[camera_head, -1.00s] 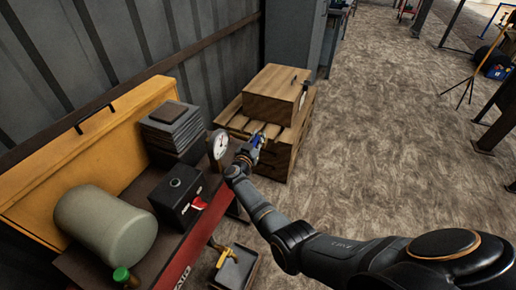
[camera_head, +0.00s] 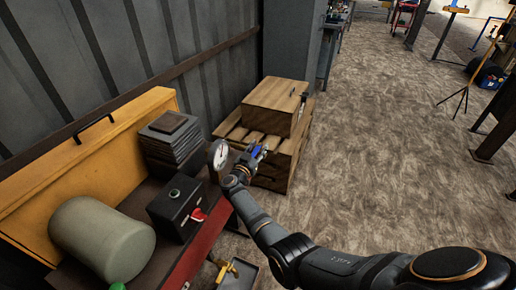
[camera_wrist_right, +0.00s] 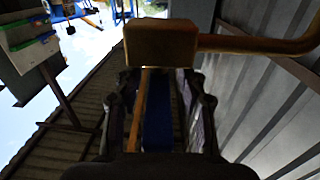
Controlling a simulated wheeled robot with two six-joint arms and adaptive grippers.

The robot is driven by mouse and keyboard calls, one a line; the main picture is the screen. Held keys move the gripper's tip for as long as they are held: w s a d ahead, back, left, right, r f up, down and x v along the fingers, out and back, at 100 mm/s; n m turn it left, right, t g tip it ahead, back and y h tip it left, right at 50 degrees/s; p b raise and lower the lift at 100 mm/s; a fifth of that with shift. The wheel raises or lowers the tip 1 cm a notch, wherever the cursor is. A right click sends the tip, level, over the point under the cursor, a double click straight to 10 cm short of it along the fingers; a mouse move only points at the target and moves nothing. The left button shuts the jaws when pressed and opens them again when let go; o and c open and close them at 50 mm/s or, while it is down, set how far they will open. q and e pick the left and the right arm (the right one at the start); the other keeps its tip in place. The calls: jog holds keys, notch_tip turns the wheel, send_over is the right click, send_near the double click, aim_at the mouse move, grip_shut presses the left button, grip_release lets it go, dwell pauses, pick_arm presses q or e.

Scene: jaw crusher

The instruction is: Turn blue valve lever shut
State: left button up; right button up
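The blue valve lever (camera_wrist_right: 158,115) shows in the right wrist view as a blue strip between my right gripper's two dark fingers (camera_wrist_right: 160,120). A brass-coloured valve body (camera_wrist_right: 160,45) with a pipe to the right lies just beyond the fingertips. In the head view my right gripper (camera_head: 257,155) is right of the round gauge, with a bit of blue between its fingers. The fingers stand apart on both sides of the lever; firm contact does not show. Most of the valve is hidden behind the gripper in the head view. My left gripper is not in view.
The white-faced gauge (camera_head: 219,155) is close left of my right gripper. A black box with a red lever (camera_head: 181,208) and a grey-green tank (camera_head: 102,240) stand on the bench. A wooden crate (camera_head: 274,105) is just beyond the gripper.

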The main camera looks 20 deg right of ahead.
aim_at(258, 147)
jog(key=shift+r, duration=0.15)
notch_tip(258, 147, up, 10)
jog(key=shift+f, duration=0.2)
dwell(0.5)
